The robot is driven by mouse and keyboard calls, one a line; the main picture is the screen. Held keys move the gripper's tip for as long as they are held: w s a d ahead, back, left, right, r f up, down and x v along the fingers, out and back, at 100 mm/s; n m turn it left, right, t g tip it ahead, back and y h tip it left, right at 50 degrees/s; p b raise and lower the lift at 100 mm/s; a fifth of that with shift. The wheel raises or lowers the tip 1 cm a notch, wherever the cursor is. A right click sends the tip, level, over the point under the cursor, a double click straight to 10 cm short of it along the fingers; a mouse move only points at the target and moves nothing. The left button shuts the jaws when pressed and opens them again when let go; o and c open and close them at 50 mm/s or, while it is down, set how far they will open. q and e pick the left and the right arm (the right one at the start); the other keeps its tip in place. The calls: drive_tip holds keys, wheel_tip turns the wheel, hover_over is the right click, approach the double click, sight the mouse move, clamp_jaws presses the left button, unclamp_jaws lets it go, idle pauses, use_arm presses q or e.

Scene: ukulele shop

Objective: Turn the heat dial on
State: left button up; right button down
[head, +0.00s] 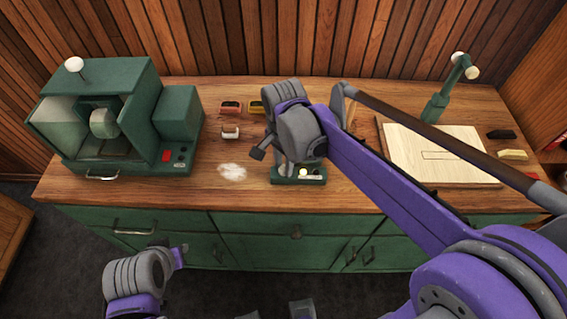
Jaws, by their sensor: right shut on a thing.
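A small green unit (318,181) with a pale round knob or light on its front stands near the front edge of the wooden bench, at the middle. My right gripper (280,168) reaches down to this unit from above and is shut at its left part. The gripper covers the spot it holds, so the heat dial itself is hidden and its setting cannot be read. My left gripper (170,248) hangs low at the left, in front of the green drawers and away from the bench top; its jaw opening is not clear.
A green machine (165,117) with a red switch stands at the left. A pale wooden board (425,158) and a green lamp-like stand (437,105) are at the right.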

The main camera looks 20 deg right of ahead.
sight(283, 167)
drive_tip(key=shift+m, duration=0.8)
drive_tip(key=c, duration=0.6)
unclamp_jaws()
drive_tip(key=shift+r, duration=0.1)
wheel_tip(283, 167, up, 11)
drive_tip(key=shift+f+p, duration=0.2)
drive_tip(key=shift+p, duration=0.1)
